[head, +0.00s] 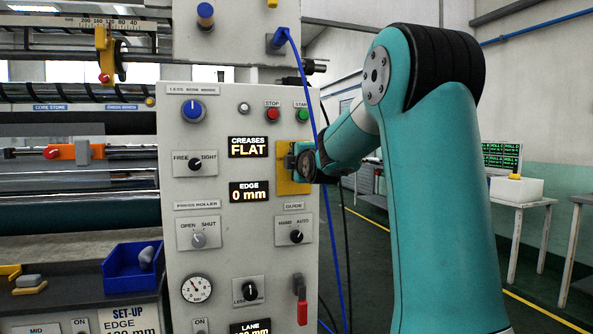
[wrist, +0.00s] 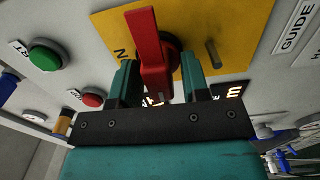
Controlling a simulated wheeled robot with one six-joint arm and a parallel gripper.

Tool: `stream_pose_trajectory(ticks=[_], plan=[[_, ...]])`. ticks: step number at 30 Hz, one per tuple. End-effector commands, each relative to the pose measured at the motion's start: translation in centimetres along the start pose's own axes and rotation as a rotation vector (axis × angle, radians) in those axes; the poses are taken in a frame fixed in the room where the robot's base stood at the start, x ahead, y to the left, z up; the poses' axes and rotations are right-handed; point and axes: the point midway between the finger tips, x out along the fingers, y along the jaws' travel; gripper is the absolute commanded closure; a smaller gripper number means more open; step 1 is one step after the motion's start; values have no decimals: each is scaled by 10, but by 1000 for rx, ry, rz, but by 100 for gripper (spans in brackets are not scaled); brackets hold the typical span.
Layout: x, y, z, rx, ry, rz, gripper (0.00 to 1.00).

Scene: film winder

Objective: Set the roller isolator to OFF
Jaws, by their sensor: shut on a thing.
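The roller isolator shows as a yellow plate (head: 284,184) on the right side of the grey panel in the head view. In the wrist view its yellow plate (wrist: 228,35) carries a red handle (wrist: 150,45) on a red round hub. Part of a label, a letter N, shows on the plate left of the handle. A dark peg (wrist: 213,54) stands out of the plate to the right. My gripper (wrist: 158,80) is shut on the red handle, with one finger on each side of it. In the head view my gripper (head: 303,161) covers the handle and much of the plate.
Red stop (head: 272,114) and green start (head: 302,115) buttons sit just above the plate. The guide switch (head: 296,237) is below it. A blue cable (head: 322,110) hangs close by my wrist.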

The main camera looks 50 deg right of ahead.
Motion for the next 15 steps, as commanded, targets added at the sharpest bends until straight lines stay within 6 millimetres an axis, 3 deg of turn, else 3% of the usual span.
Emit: stream_pose_trajectory(ticks=[15], plan=[[0,-2,0,-48,0,-6,81]])
